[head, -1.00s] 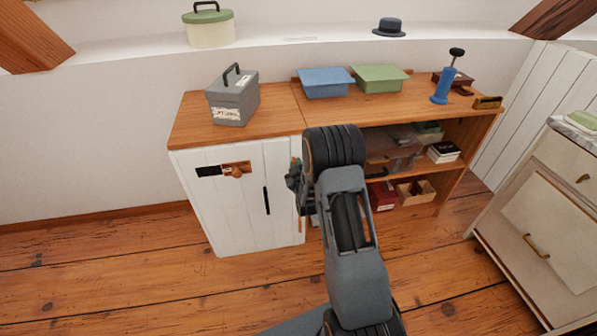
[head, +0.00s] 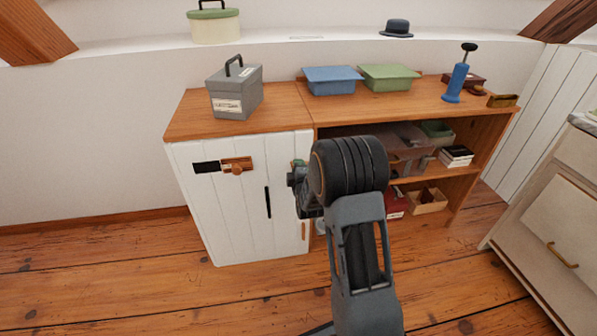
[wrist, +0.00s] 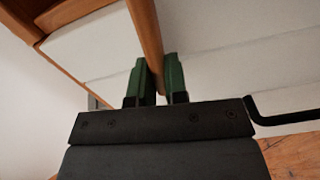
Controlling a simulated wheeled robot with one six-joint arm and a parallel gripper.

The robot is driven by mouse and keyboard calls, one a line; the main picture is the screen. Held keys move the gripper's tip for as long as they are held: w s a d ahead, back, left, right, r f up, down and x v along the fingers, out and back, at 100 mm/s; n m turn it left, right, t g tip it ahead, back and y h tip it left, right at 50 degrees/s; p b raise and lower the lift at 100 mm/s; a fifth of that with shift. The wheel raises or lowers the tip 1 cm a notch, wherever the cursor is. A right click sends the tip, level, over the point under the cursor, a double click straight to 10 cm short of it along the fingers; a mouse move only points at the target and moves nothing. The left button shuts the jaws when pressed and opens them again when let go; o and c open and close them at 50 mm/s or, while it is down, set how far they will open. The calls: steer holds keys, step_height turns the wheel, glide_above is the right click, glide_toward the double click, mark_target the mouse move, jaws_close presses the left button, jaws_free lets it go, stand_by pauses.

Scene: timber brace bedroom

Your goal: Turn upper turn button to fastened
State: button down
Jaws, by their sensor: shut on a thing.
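The white cupboard door (head: 225,215) stands closed at the left of the wooden sideboard. My gripper (head: 298,164) is at the upper right edge of this door, with its green fingertips partly hidden by my arm. In the wrist view, my gripper (wrist: 158,80) is shut on a narrow wooden strip, which appears to be the upper turn button (wrist: 146,35). The head view does not show its angle, as my wrist covers it. A lower wooden turn button (head: 303,231) stands upright lower on the same edge.
A wooden latch (head: 236,164) with a black plate and a dark door handle (head: 267,202) are on the door. A grey box (head: 236,90) stands on top. Open shelves (head: 462,172) lie right of my arm. Floor in front is clear.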

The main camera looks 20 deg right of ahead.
steer(key=shift+f+n+b, duration=0.15)
steer(key=shift+n+b, duration=0.2)
steer(key=shift+n, duration=0.15)
stand_by(0.3)
steer(key=c, duration=1.1)
jaws_free()
steer(key=shift+c, duration=0.2)
steer(key=shift+s, duration=0.1)
steer(key=s+a+p, duration=0.2)
steer(key=s+p, duration=0.3)
steer(key=s, duration=0.8)
steer(key=shift+s+a, duration=0.15)
steer(key=shift+a, duration=0.25)
